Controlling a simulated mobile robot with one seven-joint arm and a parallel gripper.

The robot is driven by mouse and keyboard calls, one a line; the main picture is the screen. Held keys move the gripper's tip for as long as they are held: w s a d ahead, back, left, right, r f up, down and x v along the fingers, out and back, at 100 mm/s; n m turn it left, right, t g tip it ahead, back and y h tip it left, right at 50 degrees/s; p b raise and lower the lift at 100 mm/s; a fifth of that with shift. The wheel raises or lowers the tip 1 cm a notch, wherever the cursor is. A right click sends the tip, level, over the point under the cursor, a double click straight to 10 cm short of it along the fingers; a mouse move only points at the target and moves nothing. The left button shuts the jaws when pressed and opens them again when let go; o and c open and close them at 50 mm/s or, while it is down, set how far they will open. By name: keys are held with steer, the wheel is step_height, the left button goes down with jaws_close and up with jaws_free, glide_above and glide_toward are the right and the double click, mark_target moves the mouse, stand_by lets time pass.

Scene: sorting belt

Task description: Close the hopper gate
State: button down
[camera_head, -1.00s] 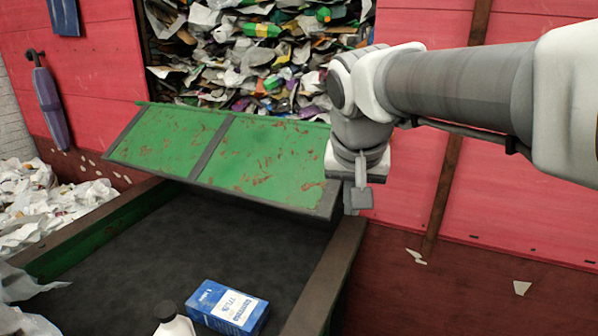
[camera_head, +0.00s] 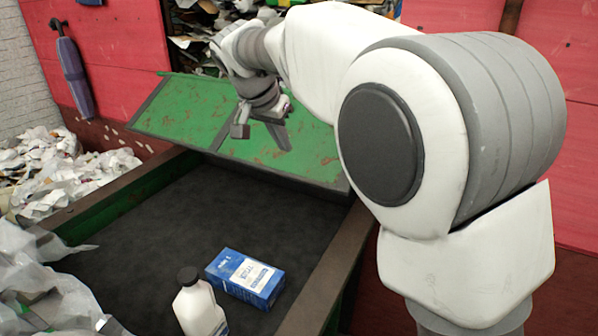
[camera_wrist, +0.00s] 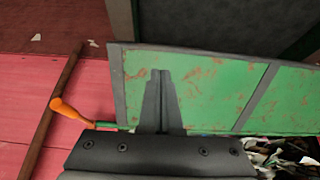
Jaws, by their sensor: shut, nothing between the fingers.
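The hopper gate is a rust-spotted green panel with dark bars (camera_head: 180,110). It slopes out from the hopper opening over the belt, and scraps show in the opening behind it. My arm hides part of its middle and right. In the wrist view the gate (camera_wrist: 200,90) lies under my fingers, with an orange handle (camera_wrist: 68,109) on a green rod at its left end. My gripper (camera_head: 286,146) is over the gate panel, its fingers shut and empty. They also show together in the wrist view (camera_wrist: 160,74). I cannot tell whether they touch the panel.
The dark belt (camera_head: 170,225) lies below, between raised side rails (camera_head: 335,255). A white bottle with a black cap (camera_head: 198,305) and a blue carton (camera_head: 245,277) lie at its near end. White scraps (camera_head: 45,165) are heaped at left. Red wall panels stand behind.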

mark_target(302, 181)
steer(key=x, duration=1.4)
steer(key=shift+p, duration=0.4)
steer(key=shift+d, duration=0.1)
steer(key=shift+f, duration=0.1)
steer(key=w+d+f+t+h+b, duration=0.15)
steer(key=w+f+t+b, duration=0.35)
steer(key=b, duration=0.8)
steer(key=w+d+f+t+h+b, duration=0.15)
steer(key=w+f+b, duration=0.25)
steer(key=f+b, duration=0.65)
steer(key=w+d+f+b, duration=0.1)
steer(key=w+d, duration=0.2)
steer(key=w, duration=0.3)
steer(key=w+d+b, duration=0.1)
steer(key=w+d, duration=0.2)
steer(key=w, duration=0.4)
steer(key=shift+f+g, duration=0.4)
steer(key=shift+g, duration=0.05)
steer(key=shift+s, duration=0.2)
